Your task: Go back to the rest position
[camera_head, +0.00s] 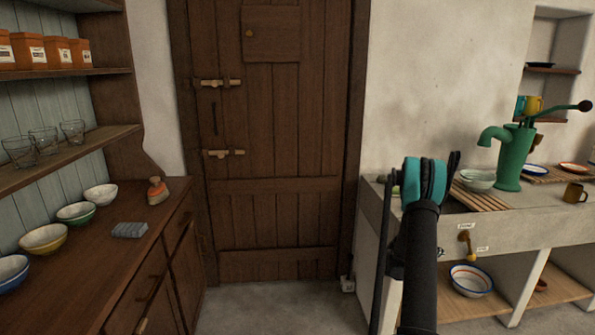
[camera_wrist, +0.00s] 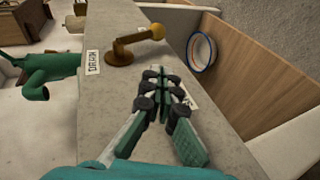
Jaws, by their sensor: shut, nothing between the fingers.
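My gripper (camera_wrist: 160,78) shows in the wrist view with its green and black fingers drawn together and nothing between them. It is over the front face of the pale stone sink unit, close to a brass lever with a yellow knob (camera_wrist: 130,45) beside a label reading DRAIN. In the head view my arm rises in front of the sink unit (camera_head: 540,232), and its teal wrist hides most of my gripper. The brass lever (camera_head: 465,240) shows there just right of my arm.
A green pump (camera_head: 514,155), bowls and a mug (camera_head: 574,192) stand on the sink top. A blue-rimmed bowl (camera_head: 471,280) sits on the shelf below. At left, a wooden counter (camera_head: 110,255) holds several bowls. Floor before the closed wooden door (camera_head: 270,120) is clear.

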